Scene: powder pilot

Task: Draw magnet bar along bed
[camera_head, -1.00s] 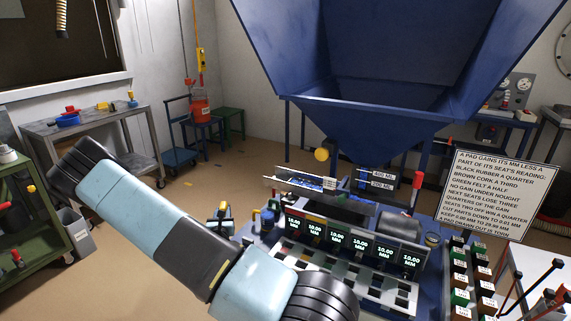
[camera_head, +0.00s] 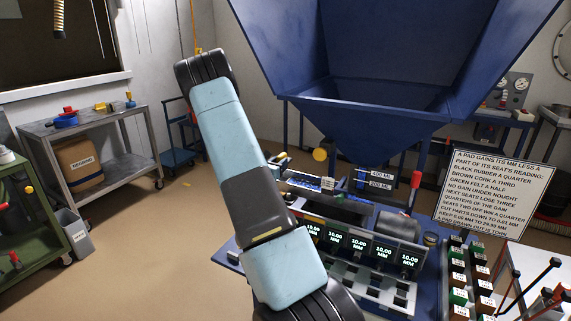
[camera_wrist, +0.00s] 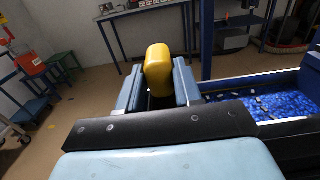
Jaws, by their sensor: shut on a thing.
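My gripper (camera_wrist: 158,88) is shut on a rounded yellow grip (camera_wrist: 158,68), which stands up between its two blue-grey fingers in the wrist view. What lies below the grip is hidden by the fingers and the dark wrist part, so I cannot tell if it belongs to the magnet bar. The bed (camera_wrist: 285,84) lies to the right of my gripper as a dark-edged trough holding blue granules (camera_wrist: 265,106). In the head view the bed (camera_head: 305,185) runs below the hopper, partly hidden by my arm. The fingertips are hard to make out there.
The blue hopper (camera_head: 370,60) hangs above the bed. A yellow ball knob (camera_head: 320,155) is close beneath it. A row of readouts (camera_head: 358,247), colored blocks (camera_head: 458,280) and a rule sign (camera_head: 496,190) stand in front and to the right.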

